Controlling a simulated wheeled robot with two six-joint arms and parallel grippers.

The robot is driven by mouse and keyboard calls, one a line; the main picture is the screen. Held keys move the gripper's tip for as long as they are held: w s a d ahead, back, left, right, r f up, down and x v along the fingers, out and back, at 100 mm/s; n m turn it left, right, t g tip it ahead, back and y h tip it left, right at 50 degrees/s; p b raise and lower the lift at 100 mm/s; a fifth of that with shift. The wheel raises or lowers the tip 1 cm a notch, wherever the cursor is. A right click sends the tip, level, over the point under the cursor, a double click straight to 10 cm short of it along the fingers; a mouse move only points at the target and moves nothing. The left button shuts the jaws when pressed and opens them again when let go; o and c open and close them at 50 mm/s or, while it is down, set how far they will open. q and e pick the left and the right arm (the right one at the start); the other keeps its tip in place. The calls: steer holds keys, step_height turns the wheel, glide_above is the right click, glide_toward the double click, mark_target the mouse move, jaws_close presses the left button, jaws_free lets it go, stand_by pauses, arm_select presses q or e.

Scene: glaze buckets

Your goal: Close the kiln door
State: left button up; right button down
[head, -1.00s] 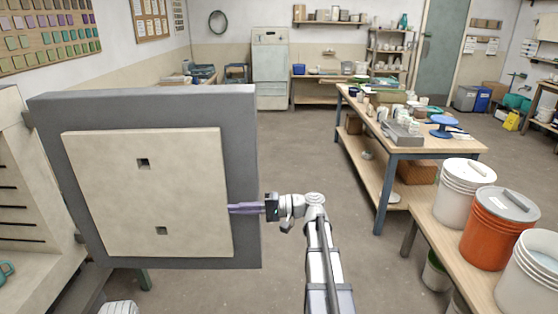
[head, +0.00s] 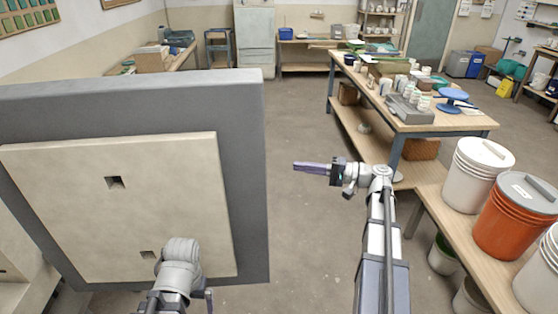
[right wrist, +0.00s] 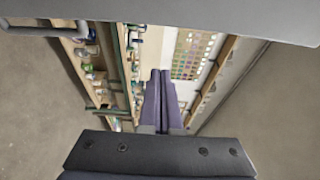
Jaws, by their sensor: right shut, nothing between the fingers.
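The kiln door (head: 247,185) stands open at the left of the head view, a thick grey slab with a cream inner panel (head: 70,190) facing me. Part of the pale kiln (head: 22,285) shows at the lower left edge. My right gripper (head: 296,167) is shut and empty, just right of the door's free edge in the picture, with a gap showing between them. Its closed purple fingers show in the right wrist view (right wrist: 158,95). My left arm shows low in front of the door, but its fingers are not visible.
A worktable (head: 440,122) with pots stands beyond my right arm. A bench on the right carries white buckets (head: 478,175) and an orange bucket (head: 515,220). Floor between door and worktable is clear. A grey slab with a metal bar (right wrist: 200,20) crosses the top of the right wrist view.

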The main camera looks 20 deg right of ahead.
steer(key=w+a, duration=0.1)
steer(key=a, duration=0.8)
steer(key=shift+w, duration=0.4)
stand_by(0.4)
